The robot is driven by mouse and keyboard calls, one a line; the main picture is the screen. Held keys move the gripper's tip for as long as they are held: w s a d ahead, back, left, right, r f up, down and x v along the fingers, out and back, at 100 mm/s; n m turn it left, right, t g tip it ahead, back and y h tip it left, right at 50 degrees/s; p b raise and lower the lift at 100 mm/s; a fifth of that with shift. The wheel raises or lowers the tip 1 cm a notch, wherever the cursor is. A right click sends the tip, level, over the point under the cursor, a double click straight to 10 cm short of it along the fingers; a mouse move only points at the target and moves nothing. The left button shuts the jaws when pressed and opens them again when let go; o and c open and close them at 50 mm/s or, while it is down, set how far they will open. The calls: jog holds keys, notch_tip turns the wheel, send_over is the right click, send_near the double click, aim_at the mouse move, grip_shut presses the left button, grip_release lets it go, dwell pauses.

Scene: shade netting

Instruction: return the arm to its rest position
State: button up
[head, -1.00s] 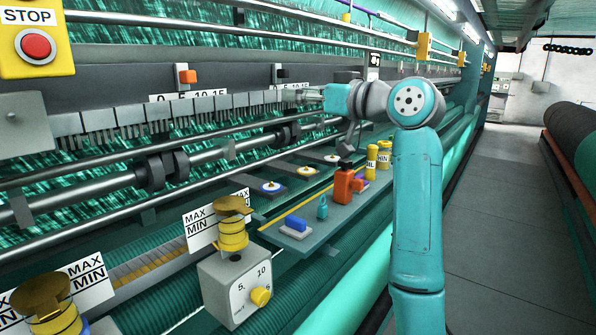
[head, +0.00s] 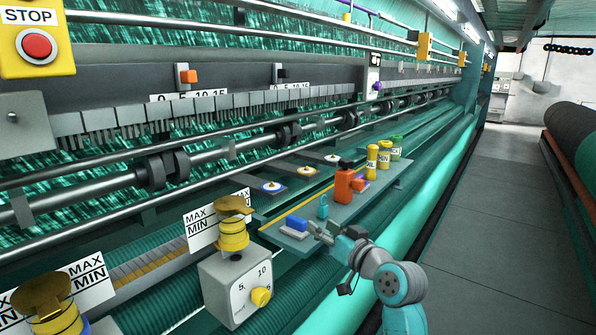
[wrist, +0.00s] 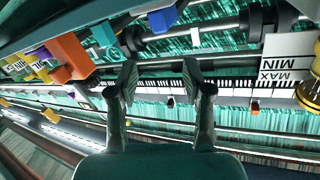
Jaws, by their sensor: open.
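Beyond the fingers are the machine's bars and green netting. My teal and grey arm reaches up from the lower right of the head view.
The tray also holds an orange container (head: 344,186), a small teal item (head: 322,208) and yellow and green bottles (head: 372,158). A grey dial box (head: 236,287) with a yellow knob stands left of my gripper. The floor aisle (head: 490,220) at right is clear.

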jog(key=s+d+f+m+h, duration=0.2)
jog(key=s+f, duration=0.3)
jog(key=f, duration=0.4)
jog(key=s+d+f+m+h, duration=0.15)
jog(key=s+f, duration=0.35)
jog(key=f, duration=0.5)
jog(key=s+d+f+m+h, duration=0.1)
jog(key=s+d+f+h, duration=0.15)
jog(key=s+f, duration=0.5)
jog(key=s+d+f+h, duration=0.1)
jog(key=s+d+f, duration=0.25)
jog(key=s, duration=0.65)
jog(key=s+d+f+h, duration=0.1)
jog(key=s, duration=0.8)
jog(key=s+d+f+h, duration=0.1)
jog(key=s+f, duration=0.1)
jog(key=s, duration=0.7)
jog(key=s+r, duration=0.3)
jog(key=s, duration=0.5)
jog(key=s+r+n, duration=0.1)
jog(key=s+r, duration=0.3)
jog(key=s, duration=0.3)
jog(key=shift+s+d, duration=0.35)
jog(key=shift+s, duration=0.05)
